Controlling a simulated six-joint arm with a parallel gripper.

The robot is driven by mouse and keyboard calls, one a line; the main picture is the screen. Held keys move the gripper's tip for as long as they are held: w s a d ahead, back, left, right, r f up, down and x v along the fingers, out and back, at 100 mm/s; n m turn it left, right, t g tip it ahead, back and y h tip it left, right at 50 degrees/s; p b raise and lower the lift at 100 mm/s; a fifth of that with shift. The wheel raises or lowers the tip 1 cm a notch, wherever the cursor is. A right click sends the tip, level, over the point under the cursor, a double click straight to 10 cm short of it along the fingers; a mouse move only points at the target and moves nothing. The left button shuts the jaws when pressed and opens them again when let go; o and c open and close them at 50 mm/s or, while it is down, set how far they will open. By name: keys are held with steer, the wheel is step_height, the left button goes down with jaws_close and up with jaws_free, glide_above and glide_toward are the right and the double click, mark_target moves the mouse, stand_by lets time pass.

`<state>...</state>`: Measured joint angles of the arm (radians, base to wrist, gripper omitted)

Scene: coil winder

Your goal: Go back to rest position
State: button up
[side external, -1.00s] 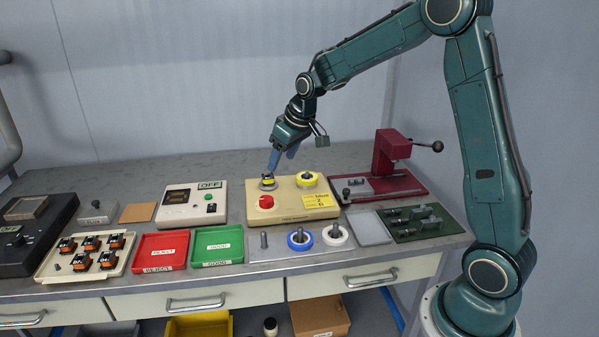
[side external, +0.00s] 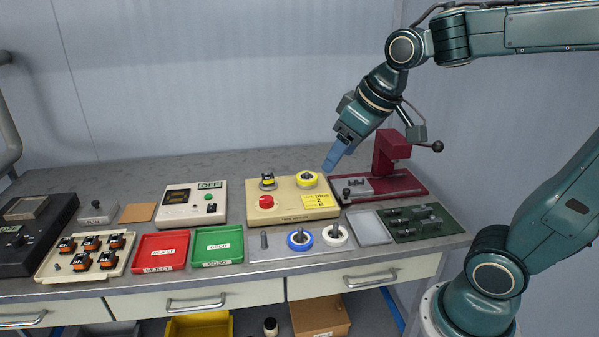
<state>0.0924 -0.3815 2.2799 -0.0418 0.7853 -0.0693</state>
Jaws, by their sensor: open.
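My gripper (side external: 329,167) has blue fingers and hangs tilted above the bench, near the right edge of the coil winder. It holds nothing that I can see. The beige coil winder (side external: 283,212) has a red button (side external: 266,202), a yellow spool (side external: 307,180) on top and a yellow label (side external: 319,202). My gripper is apart from all of these.
A red press (side external: 392,155) with a black-knobbed lever (side external: 437,147) stands close to the right of my gripper. A blue spool (side external: 299,240) and a white spool (side external: 335,235) stand in front of the winder. Red (side external: 160,251) and green (side external: 217,245) trays lie left. Air above the bench's left is clear.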

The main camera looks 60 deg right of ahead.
steer(key=s+a+f, duration=0.1)
steer(key=s, duration=0.9)
steer(key=shift+s+a+f, duration=0.2)
steer(key=shift+s+a, duration=0.1)
steer(key=shift+a, duration=0.1)
stand_by(0.4)
